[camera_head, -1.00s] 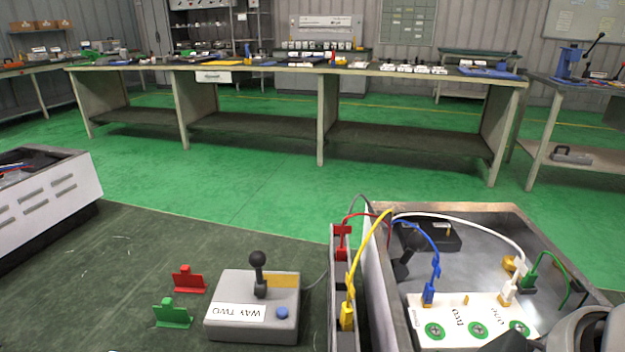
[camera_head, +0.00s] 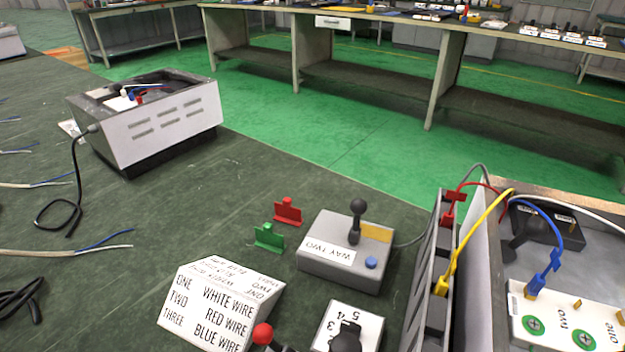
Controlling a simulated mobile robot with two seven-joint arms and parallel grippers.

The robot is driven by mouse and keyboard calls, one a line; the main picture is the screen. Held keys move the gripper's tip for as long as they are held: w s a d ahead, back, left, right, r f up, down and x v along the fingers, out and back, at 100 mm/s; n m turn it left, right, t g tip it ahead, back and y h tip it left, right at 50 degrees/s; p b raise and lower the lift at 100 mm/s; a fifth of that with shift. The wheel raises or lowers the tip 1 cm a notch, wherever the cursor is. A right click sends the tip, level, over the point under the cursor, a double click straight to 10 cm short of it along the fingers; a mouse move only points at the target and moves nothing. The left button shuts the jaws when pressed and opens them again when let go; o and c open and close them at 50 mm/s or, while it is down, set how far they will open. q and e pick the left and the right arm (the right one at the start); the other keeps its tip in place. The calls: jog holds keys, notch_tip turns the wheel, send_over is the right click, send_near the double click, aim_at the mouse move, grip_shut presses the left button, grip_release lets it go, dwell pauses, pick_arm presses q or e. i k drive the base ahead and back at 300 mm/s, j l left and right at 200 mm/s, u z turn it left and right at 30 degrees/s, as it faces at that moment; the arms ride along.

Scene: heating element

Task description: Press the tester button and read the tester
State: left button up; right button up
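A grey box (camera_head: 330,279) labelled "WAY TWO" stands on the dark green tabletop right of the middle. It has a black ball-topped lever (camera_head: 357,222), a yellow patch and a blue button (camera_head: 371,263) on its top. Nothing touches the button. I cannot tell for certain which device is the tester. A white box with a numbered dial and black knob (camera_head: 345,338) is cut off at the bottom edge. A red-balled lever (camera_head: 263,334) shows beside it. Neither of my grippers is in view.
A white sign block (camera_head: 222,302) lists wire colours. A metal tray (camera_head: 480,290) with coloured wires is at right. A white vented appliance (camera_head: 165,121) and loose cables are at left.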

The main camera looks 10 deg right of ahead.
aim_at(370, 262)
jog(key=i+l+z, duration=0.1)
jog(key=z, duration=0.55)
jog(key=k+z, duration=0.1)
